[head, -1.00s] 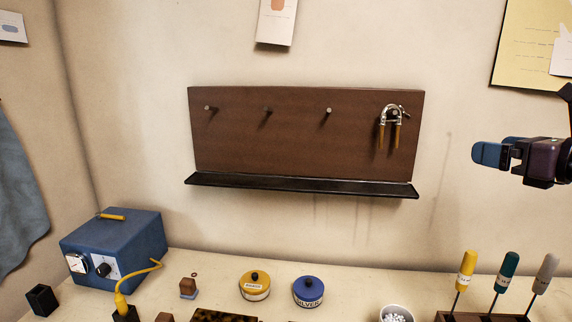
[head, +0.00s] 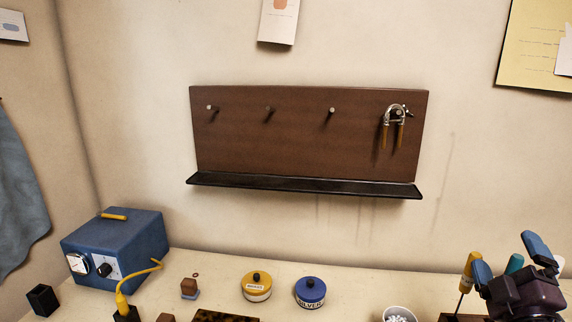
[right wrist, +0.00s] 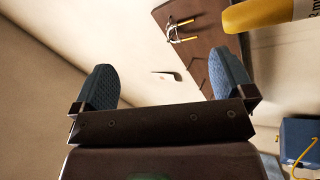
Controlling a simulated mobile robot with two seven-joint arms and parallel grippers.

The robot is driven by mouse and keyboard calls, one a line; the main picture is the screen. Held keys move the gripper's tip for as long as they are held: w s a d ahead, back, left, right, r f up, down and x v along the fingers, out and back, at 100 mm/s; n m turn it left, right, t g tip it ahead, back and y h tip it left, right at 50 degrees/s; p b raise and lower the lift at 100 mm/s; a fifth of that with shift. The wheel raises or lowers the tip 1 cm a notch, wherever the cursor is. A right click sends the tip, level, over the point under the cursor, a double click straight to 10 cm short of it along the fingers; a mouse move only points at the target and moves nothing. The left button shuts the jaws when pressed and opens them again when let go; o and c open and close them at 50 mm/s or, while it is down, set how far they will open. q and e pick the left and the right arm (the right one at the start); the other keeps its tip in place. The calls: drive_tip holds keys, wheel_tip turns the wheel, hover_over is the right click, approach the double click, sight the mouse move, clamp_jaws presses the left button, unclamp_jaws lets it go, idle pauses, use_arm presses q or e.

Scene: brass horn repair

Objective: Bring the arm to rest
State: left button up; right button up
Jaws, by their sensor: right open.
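My right gripper (head: 510,262) is at the lower right in the head view, in front of the screwdriver rack, with its blue-padded fingers spread and nothing between them. In the right wrist view the two fingers (right wrist: 165,85) stand wide apart. A yellow-handled screwdriver (head: 469,272) stands just left of the gripper, and a yellow handle (right wrist: 270,14) shows close by in the wrist view. The teal handle (head: 515,264) is partly hidden behind the fingers. My left gripper does not show.
A brown peg board (head: 300,135) with a black ledge holds a horseshoe-shaped tool (head: 396,115) on its right peg. The air before the board is clear.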

drive_tip(key=s+a+f+m+g, duration=0.1)
drive_tip(key=s+f+m+g, duration=0.35)
drive_tip(key=f, duration=0.35)
drive_tip(key=s+a+f+m+g, duration=0.1)
drive_tip(key=s+f+m+g, duration=0.25)
drive_tip(key=f+g, duration=0.35)
drive_tip(key=s+a+f+m+g+y, duration=0.2)
drive_tip(key=s+a+f+g+y, duration=0.35)
drive_tip(key=s+a+f, duration=0.6)
drive_tip(key=w+f+n+t, duration=0.1)
drive_tip(key=w+f+t, duration=0.6)
drive_tip(key=f, duration=0.3)
drive_tip(key=shift+d+f, duration=0.3)
drive_tip(key=shift+y, duration=0.25)
